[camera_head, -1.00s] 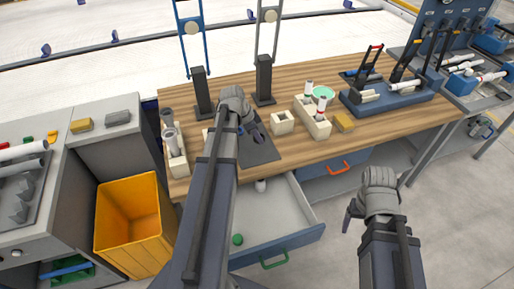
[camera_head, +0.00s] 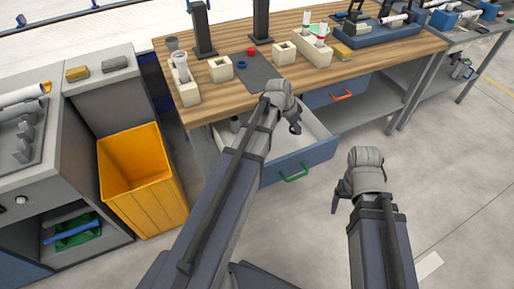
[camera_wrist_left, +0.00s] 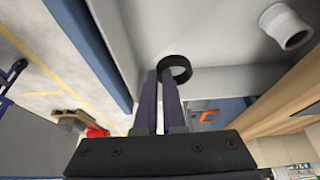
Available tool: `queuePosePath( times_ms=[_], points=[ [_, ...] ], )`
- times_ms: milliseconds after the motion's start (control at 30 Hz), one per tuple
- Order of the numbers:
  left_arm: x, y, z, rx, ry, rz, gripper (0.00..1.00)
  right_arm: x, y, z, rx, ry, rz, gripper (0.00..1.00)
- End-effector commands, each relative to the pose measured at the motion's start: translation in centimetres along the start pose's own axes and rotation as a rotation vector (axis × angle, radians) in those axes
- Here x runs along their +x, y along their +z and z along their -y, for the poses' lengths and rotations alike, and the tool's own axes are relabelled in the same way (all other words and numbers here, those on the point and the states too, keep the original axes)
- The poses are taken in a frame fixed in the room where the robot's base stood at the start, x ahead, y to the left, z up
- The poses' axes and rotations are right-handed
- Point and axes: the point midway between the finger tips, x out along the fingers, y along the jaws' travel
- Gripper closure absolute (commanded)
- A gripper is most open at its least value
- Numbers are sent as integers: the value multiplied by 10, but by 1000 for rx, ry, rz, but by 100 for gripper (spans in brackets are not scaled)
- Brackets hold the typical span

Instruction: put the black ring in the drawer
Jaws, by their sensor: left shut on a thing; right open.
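My left gripper (camera_head: 294,128) is over the open drawer (camera_head: 312,160) below the workbench. In the left wrist view its two fingers (camera_wrist_left: 160,88) are shut on the black ring (camera_wrist_left: 175,62), held at the fingertips against a view of the grey drawer floor (camera_wrist_left: 215,50). In the head view my gripper hides most of the ring. A white pipe fitting (camera_wrist_left: 286,25) lies inside the drawer; it also shows in the head view (camera_head: 234,124). My right gripper (camera_head: 335,205) is open and empty, right of the drawer in free space.
A dark mat (camera_head: 262,80) on the bench has a blue ring (camera_head: 242,65) and a red ring (camera_head: 252,51). Cream holders (camera_head: 220,70) stand nearby. A yellow bin (camera_head: 145,185) is left of the drawer.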

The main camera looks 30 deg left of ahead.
Motion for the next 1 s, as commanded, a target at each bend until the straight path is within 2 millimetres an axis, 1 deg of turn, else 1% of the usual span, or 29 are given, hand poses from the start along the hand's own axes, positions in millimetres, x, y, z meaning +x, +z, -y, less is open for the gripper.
queuePosePath(
  times_ms=[33,267,367,467,633,733,1000],
  points=[
    [4,-1,-2,0,0,-1,100,4,-1,0,0,0,0,21],
    [6,-2,-3,-2,-1,-1,100,5,-1,0,0,0,0,21],
    [13,2,-3,-2,-1,-1,100,13,-1,1,0,0,0,21],
    [25,7,-3,-2,0,-1,100,26,-2,2,0,0,0,21],
    [51,18,-3,-1,0,-1,100,54,-3,5,0,0,0,21],
    [62,23,-3,-1,0,-1,100,65,-4,6,0,0,0,21],
    [64,24,-3,-1,0,-1,100,69,-4,7,0,0,0,21]
  ],
)
